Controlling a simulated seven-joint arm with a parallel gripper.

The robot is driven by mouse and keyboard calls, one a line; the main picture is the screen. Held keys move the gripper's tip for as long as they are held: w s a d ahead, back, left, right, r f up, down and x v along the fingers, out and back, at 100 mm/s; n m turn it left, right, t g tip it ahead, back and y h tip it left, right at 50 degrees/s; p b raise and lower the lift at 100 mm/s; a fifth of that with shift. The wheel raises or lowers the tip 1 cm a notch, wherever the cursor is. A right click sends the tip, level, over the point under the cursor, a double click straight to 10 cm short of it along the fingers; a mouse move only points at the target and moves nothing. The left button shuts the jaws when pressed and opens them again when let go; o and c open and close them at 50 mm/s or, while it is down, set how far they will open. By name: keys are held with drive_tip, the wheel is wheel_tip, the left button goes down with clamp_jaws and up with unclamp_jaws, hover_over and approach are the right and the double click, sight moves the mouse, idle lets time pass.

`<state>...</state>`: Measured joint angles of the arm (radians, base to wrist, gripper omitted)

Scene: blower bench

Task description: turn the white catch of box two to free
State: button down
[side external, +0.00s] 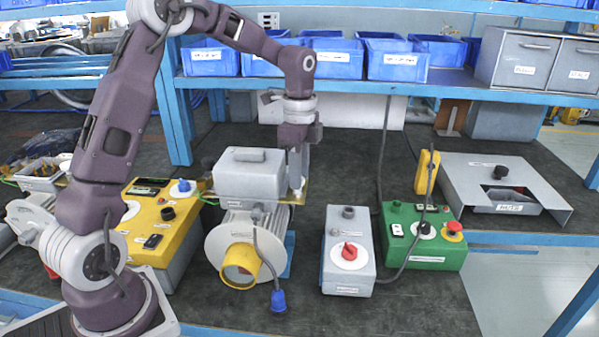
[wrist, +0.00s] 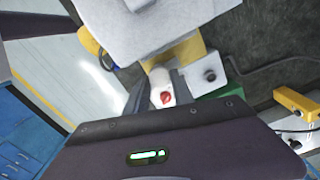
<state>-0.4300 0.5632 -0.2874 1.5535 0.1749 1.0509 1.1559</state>
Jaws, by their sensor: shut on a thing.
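The grey terminal box (side external: 248,175) sits on top of the round blower motor. A small white catch (side external: 297,187) stands upright at the right end of its yellow base plate. My gripper (side external: 296,176) points down over that end, its fingers shut on the catch. In the wrist view, the white catch (wrist: 157,76) shows between the two fingers (wrist: 158,92), beside the yellow plate (wrist: 178,60). The box's number is not readable.
A grey control box (side external: 347,280) with a red knob on a white disc stands right of the motor. A green box (side external: 428,258) and yellow pendant (side external: 427,172) stand beyond it. A yellow-topped box (side external: 165,220) is at left. A grey metal tray (side external: 540,180) lies far right.

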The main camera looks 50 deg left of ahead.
idle(0.3)
drive_tip(key=c, duration=1.4)
unclamp_jaws()
drive_tip(key=shift+o, duration=0.2)
wheel_tip(320, 180, up, 7)
drive_tip(key=shift+r, duration=0.1)
